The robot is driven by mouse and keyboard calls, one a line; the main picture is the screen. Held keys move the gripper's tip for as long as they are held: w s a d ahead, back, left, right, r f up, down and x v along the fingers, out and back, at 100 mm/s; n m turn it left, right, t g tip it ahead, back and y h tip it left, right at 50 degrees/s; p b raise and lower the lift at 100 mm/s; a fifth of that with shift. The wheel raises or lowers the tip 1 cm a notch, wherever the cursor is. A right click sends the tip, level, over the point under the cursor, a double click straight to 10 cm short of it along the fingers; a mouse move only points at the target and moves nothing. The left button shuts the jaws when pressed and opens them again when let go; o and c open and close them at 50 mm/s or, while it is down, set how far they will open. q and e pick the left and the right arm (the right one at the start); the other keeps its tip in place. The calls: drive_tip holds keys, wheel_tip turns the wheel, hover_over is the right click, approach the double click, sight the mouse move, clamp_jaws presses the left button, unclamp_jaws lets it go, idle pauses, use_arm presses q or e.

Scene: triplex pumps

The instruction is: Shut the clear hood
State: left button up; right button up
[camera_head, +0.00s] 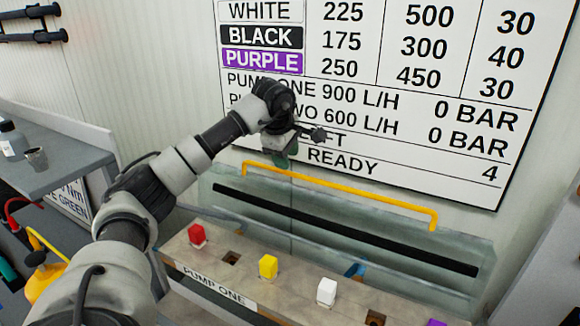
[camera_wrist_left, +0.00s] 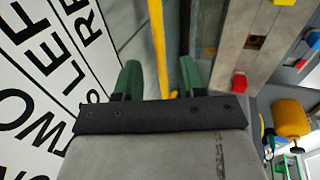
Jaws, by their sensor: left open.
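The clear hood (camera_head: 330,222) stands raised behind the pump bench in the head view, a see-through panel with a dark strip across it. Its yellow handle bar (camera_head: 340,192) runs along the top edge. My left gripper (camera_head: 283,158) is at the left end of this bar, pointing down. In the left wrist view, the green fingers of my left gripper (camera_wrist_left: 160,72) are apart, with the yellow bar (camera_wrist_left: 157,45) showing between them. I cannot tell whether they touch it. My right gripper is not in view.
The bench top labelled PUMP ONE (camera_head: 213,284) holds a red block (camera_head: 197,236), a yellow block (camera_head: 268,266) and a white block (camera_head: 326,292), with open square holes between. A large sign (camera_head: 400,100) is on the wall behind. A grey side table (camera_head: 60,160) stands at left.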

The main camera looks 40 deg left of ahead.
sight(290, 173)
use_arm(q)
drive_tip(key=shift+p+x, duration=0.4)
drive_tip(key=shift+x, duration=2.15)
clamp_jaws()
